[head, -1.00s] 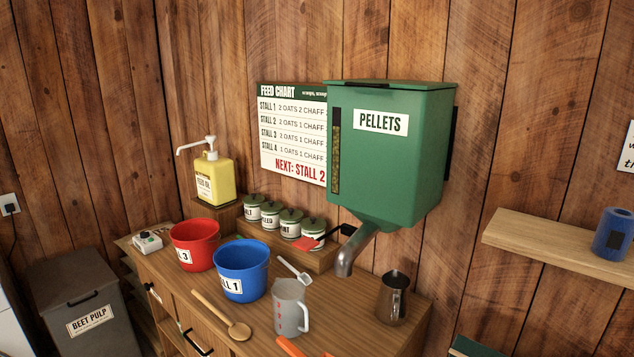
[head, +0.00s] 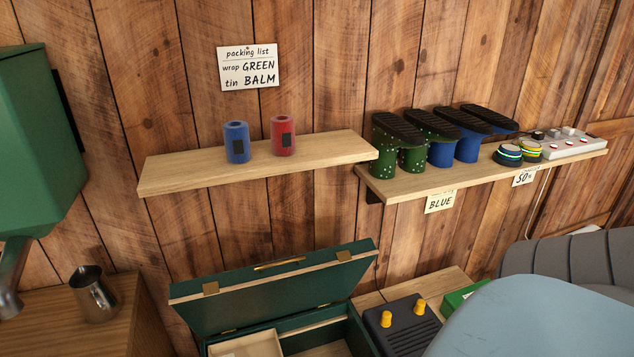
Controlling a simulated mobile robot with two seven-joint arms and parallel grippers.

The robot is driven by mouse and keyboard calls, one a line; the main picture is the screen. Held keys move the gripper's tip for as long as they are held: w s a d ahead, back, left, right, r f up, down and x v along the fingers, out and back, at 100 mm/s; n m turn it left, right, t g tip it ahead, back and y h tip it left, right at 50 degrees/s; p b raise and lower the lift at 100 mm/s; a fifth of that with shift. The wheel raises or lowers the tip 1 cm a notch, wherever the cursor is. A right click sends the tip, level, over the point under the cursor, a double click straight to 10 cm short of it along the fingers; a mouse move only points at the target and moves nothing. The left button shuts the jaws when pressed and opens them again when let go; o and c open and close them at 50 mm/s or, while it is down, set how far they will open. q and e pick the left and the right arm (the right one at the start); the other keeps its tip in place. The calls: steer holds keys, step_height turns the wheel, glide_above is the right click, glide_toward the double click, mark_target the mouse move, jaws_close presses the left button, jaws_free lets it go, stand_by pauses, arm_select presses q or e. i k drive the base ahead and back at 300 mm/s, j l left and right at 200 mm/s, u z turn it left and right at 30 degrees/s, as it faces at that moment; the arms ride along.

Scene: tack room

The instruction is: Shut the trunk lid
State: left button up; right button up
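The green trunk (head: 212,343) stands at the bottom centre of the head view, cut off by the lower edge. Its lid (head: 275,288) is open, tilted up and back towards the plank wall, with a brass handle and brass latches along its upper edge. Inside, a pale wooden tray (head: 245,345) shows at the left and a divided space beside it; the front and much of the inside are out of frame. Neither of my grippers shows in this view.
Above the lid, a wooden shelf (head: 200,175) holds a blue roll (head: 237,142) and a red roll (head: 283,136). Right of the trunk is a dark box with yellow knobs (head: 402,325). A metal jug (head: 94,294) stands left. Large grey-blue shapes cover the lower right.

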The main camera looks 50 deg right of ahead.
mark_target(223, 302)
steer(key=z, duration=1.4)
steer(key=k+j+z, duration=0.1)
steer(key=j+z, duration=0.35)
steer(key=k+j+z, duration=0.15)
steer(key=j+z, duration=0.15)
steer(key=z, duration=0.15)
